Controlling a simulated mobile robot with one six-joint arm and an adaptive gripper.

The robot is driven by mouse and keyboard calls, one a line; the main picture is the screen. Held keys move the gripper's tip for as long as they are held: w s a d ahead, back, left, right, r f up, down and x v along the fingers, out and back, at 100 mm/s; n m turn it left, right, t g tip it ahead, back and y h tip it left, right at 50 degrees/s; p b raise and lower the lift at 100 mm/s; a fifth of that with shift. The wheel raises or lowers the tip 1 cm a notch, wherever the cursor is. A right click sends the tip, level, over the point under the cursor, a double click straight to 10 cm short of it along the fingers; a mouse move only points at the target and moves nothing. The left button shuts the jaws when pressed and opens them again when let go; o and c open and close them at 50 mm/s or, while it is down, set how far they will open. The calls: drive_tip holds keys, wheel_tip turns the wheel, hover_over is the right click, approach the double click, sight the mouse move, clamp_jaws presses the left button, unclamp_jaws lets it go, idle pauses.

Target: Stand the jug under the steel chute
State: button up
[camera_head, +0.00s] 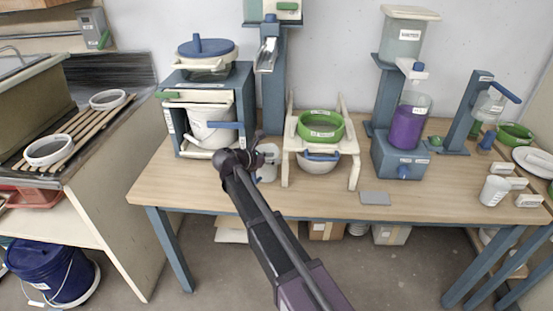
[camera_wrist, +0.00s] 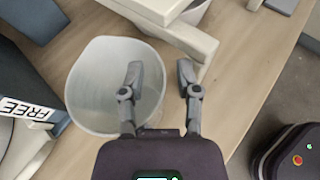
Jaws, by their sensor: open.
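A pale, wide-mouthed jug (camera_head: 268,172) stands on the wooden table, partly hidden behind my gripper (camera_head: 256,152). The wrist view shows the jug (camera_wrist: 95,88) from above, and it looks empty. My gripper (camera_wrist: 159,70) is open in that view. Its left finger overlaps the jug's mouth and its right finger is outside the right wall, so the wall lies between them. I cannot tell whether either finger touches it. The steel chute (camera_head: 267,54) hangs from a blue post behind the jug, well above the table.
A cream stand (camera_head: 354,172) holding a green bowl (camera_head: 321,126) is close on the jug's right. A blue cabinet (camera_head: 170,122) with a white bucket is on its left. A purple-filled dispenser (camera_head: 407,126) and a white cup (camera_head: 494,190) are farther right. The table's front is mostly clear.

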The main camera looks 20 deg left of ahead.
drive_tip(key=shift+r, duration=0.2)
drive_tip(key=shift+s+a+r+p, duration=0.15)
drive_tip(key=shift+s+p, duration=0.05)
drive_tip(key=shift+p, duration=0.1)
drive_tip(key=p+v, duration=0.4)
drive_tip(key=v, duration=0.7)
drive_tip(key=shift+s, duration=0.2)
drive_tip(key=shift+a, duration=0.1)
drive_tip(key=shift+s, duration=0.1)
